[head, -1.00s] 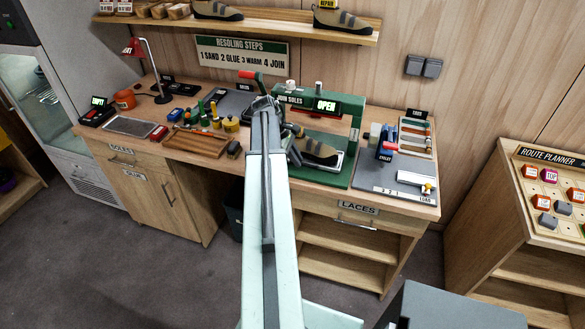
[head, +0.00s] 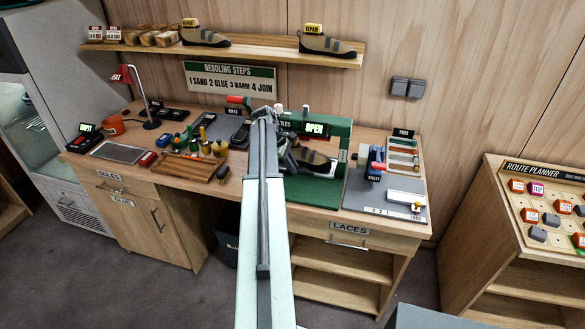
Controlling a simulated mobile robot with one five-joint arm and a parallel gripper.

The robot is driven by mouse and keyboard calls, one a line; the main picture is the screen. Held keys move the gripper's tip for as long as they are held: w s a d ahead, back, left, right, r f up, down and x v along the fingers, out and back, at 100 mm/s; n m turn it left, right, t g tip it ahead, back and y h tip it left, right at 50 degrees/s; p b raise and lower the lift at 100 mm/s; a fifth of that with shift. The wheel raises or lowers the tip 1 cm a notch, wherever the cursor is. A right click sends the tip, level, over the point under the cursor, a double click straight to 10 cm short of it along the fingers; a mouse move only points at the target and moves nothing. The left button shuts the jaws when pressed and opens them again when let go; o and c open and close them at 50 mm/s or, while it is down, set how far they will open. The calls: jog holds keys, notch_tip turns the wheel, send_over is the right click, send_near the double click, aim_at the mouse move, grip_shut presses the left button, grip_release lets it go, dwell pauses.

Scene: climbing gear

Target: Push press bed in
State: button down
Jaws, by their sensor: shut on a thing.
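The green sole press (head: 341,138) stands on the workbench, and its display reads OPEN. A shoe (head: 316,164) lies on the press bed (head: 334,167), low in the press. Only a narrow pale part of the bed shows around the shoe. My gripper (head: 290,158) is at the left side of the bed, next to the shoe, shut on the press bed. My own arm covers the fingertips and the left part of the press, so the exact grip is hidden.
A grey mat (head: 358,196) with a blue-and-red tool (head: 372,162) lies right of the press. A wooden tray (head: 190,168), small bottles and a red lamp (head: 122,75) stand to the left. A shelf (head: 250,52) with shoes hangs above.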

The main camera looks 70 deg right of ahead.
jog(key=c, duration=1.5)
grip_release()
jog(key=shift+d, duration=0.3)
jog(key=shift+a, duration=0.1)
jog(key=p+v, duration=0.7)
jog(key=v, duration=0.1)
jog(key=shift+f, duration=0.1)
